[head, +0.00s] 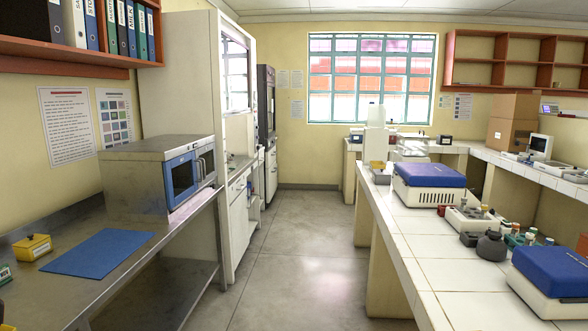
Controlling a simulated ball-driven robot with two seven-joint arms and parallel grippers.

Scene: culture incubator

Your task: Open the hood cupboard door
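The fume hood (180,80) is a tall cream cabinet left of the aisle, seen at a steep angle, with a glazed sash (236,75) facing the aisle. Below its worktop is a white hood cupboard (238,220) whose front faces right onto the aisle. The front is strongly foreshortened, so I cannot tell for sure where each door edge and handle lies or whether a door stands slightly ajar. Neither of my grippers is in view.
A steel bench (130,255) with an incubator (160,175), a blue mat (100,252) and a yellow box (32,246) stands at the near left. A white-tiled bench (425,245) with instruments runs along the right. The grey floor aisle (295,245) between them is clear.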

